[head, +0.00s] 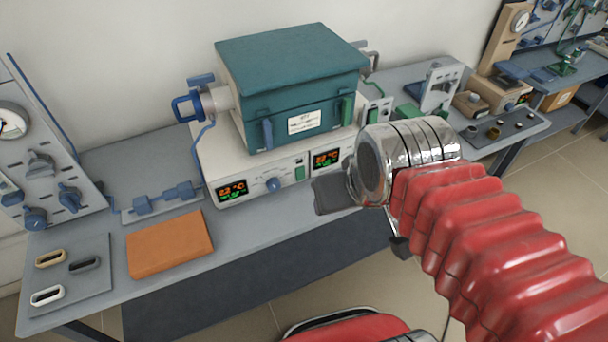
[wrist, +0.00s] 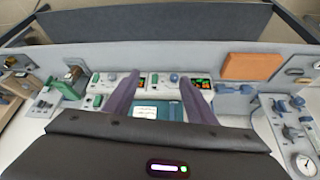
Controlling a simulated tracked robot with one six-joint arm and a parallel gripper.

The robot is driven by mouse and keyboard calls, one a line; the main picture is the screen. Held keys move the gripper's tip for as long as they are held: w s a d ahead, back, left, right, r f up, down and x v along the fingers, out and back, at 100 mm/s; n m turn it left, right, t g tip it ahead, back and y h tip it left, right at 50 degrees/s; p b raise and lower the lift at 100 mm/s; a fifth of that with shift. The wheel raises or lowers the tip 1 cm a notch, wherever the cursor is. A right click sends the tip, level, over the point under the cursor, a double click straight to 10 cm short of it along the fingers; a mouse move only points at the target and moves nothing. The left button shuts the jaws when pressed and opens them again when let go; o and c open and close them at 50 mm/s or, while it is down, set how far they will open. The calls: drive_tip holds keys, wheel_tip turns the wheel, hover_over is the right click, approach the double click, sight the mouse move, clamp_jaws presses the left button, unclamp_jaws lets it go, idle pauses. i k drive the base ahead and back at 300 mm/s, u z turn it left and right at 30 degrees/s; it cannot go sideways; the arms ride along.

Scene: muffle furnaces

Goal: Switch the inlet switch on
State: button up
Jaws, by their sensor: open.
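A teal furnace (head: 290,85) sits on a pale control base (head: 240,170) with two lit displays, a blue knob (head: 273,184) and a green switch (head: 300,174). A blue handle (head: 187,107) is on the furnace's left-side tube. Blue fittings (head: 160,197) sit on a plate to the left. No readable label shows which part is the inlet switch, and I cannot tell its position. My gripper (head: 366,220) hangs in front of the base's right end. In the wrist view its two dark fingers (wrist: 160,76) are apart and empty, with the furnace (wrist: 168,110) partly behind them.
An orange slab (head: 170,243) lies on the bench left of the base. A plate with several oval rings (head: 65,270) and a gauge panel (head: 40,165) stand further left. Green and grey apparatus (head: 438,88) stands on the right.

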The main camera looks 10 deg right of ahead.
sight(300, 175)
drive_tip(key=k, duration=0.5)
drive_tip(key=u, duration=1.45)
drive_tip(key=i, duration=0.35)
drive_tip(key=z, duration=0.05)
